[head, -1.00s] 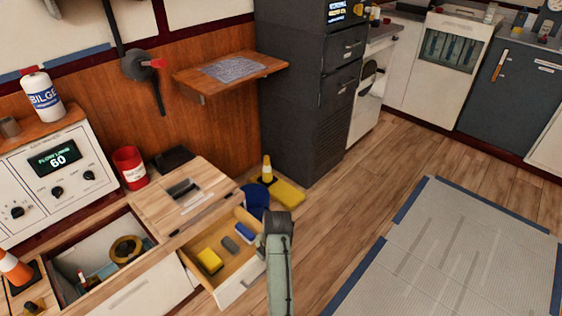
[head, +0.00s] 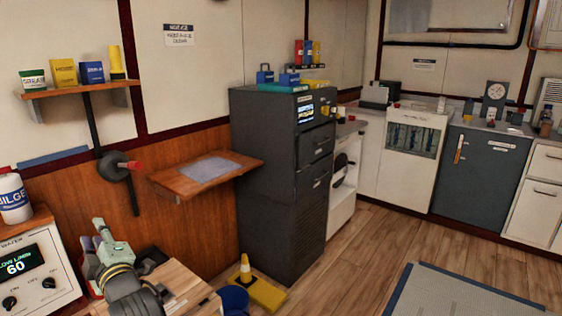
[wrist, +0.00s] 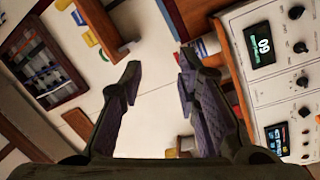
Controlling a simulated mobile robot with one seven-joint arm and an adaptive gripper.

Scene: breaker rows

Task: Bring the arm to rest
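My arm rises from the bottom left of the head view, and its end, my gripper (head: 90,250), is up in front of the control panel and the wood wall. In the wrist view my gripper (wrist: 158,78) is open. Its two dark purple-lined fingers stand apart with nothing between them. Past them a pale wall shows.
The panel with a lit display (head: 17,266) is left of my arm; its dials show in the wrist view. A small wood shelf (head: 245,163) juts from the wall near the grey cabinet (head: 270,190). A blue bucket (head: 233,300) stands below.

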